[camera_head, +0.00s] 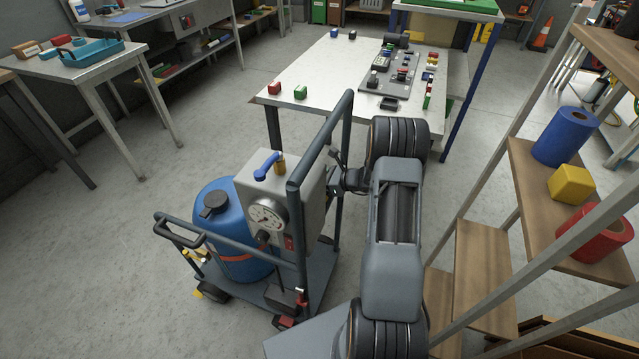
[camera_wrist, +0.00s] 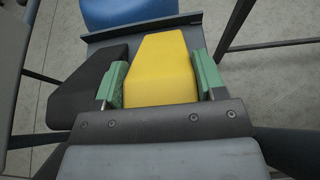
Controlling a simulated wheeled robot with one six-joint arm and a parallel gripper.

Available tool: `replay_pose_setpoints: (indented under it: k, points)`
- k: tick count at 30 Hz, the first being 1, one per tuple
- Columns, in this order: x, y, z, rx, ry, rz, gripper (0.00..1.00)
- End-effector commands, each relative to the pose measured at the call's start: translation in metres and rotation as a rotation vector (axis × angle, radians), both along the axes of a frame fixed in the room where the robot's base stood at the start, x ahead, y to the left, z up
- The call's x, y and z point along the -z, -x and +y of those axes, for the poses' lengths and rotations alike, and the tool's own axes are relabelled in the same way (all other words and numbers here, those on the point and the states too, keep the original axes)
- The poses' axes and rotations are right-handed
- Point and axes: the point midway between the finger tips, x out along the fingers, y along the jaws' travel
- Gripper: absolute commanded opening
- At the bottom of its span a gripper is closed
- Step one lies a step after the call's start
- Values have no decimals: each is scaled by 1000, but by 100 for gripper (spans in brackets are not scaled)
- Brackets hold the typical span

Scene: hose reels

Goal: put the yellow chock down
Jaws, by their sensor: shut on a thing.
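The yellow chock (camera_wrist: 158,62) sits between the green pads of my gripper (camera_wrist: 160,82) in the wrist view. Both pads touch its sides, so my gripper is shut on it. Beneath it shows a grey deck with a raised edge (camera_wrist: 140,32), and a dark wedge-shaped thing (camera_wrist: 88,88) lies just to its left. I cannot tell whether the chock touches the deck. In the head view my arm reaches to the right side of the wheeled cart (camera_head: 262,292); my gripper and the held chock are hidden there.
The cart carries a blue tank (camera_head: 222,232), a grey gauge box (camera_head: 262,208) and upright rails (camera_head: 343,135). A wooden shelf (camera_head: 528,185) stands close on the right with a yellow block (camera_head: 571,184). A white table (camera_head: 320,75) stands behind.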

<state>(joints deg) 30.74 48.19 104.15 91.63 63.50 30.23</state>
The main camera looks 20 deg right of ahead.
Motion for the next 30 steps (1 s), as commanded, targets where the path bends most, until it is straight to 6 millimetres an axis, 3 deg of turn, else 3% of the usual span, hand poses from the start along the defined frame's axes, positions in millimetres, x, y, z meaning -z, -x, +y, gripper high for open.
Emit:
replay_pose_setpoints:
  k: [14, 15, 22, 30]
  points:
    - [10, 0, 0, 0, 0, -3, 26]
    - [9, 0, 0, 1, 0, -2, 68]
    - [9, 0, 0, 1, 0, -2, 89]
    - [6, 0, 0, 1, 0, -2, 89]
